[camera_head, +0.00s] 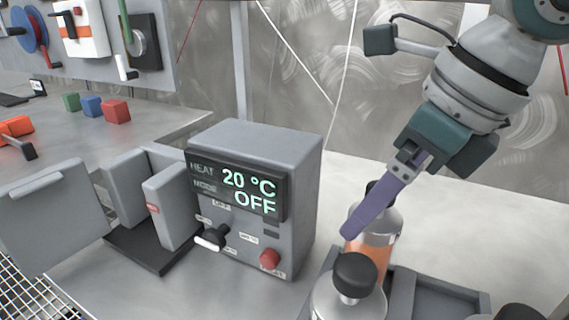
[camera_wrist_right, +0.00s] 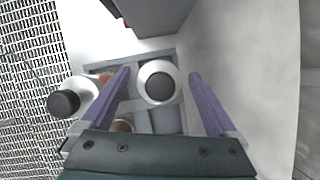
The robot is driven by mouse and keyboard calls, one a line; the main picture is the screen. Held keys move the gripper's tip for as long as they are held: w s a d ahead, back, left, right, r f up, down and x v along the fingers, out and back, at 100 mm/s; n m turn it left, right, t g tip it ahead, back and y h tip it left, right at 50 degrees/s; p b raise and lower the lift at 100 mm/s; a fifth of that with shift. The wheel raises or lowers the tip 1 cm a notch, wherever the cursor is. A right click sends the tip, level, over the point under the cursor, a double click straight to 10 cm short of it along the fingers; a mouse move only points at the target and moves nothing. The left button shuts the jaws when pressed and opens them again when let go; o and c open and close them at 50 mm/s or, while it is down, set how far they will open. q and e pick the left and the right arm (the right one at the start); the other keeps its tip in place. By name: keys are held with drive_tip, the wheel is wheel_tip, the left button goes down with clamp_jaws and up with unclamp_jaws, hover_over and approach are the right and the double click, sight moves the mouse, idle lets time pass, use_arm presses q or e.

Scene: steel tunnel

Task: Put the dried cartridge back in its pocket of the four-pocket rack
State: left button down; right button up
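A cartridge (camera_head: 372,252) with orange contents, a metal shoulder and a dark cap stands upright at the back left of the grey four-pocket rack (camera_head: 403,283). A second black-capped cartridge (camera_head: 345,300) stands in front of it, cut off by the lower edge. My right gripper (camera_head: 352,228) points down at the orange cartridge; its purple finger partly hides it. In the right wrist view the fingers (camera_wrist_right: 158,73) are spread, with a capped cartridge (camera_wrist_right: 158,95) between and beyond them and a gap on the right side. I cannot tell which cartridge is the dried one. My left gripper is out of view.
A heater box (camera_head: 262,150) reading 20 °C and OFF stands left of the rack. Beside it are open grey blocks on a dark base (camera_head: 150,248). A wire grating (camera_head: 35,295) lies at lower left. The rack's right part (camera_head: 440,300) looks empty.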

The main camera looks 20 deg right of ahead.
drive_tip(key=shift+o, duration=0.2)
drive_tip(key=shift+r, duration=0.25)
drive_tip(key=p+v, duration=0.1)
drive_tip(key=v, duration=1.1)
drive_tip(key=shift+a+p, duration=0.1)
drive_tip(key=shift+p, duration=0.2)
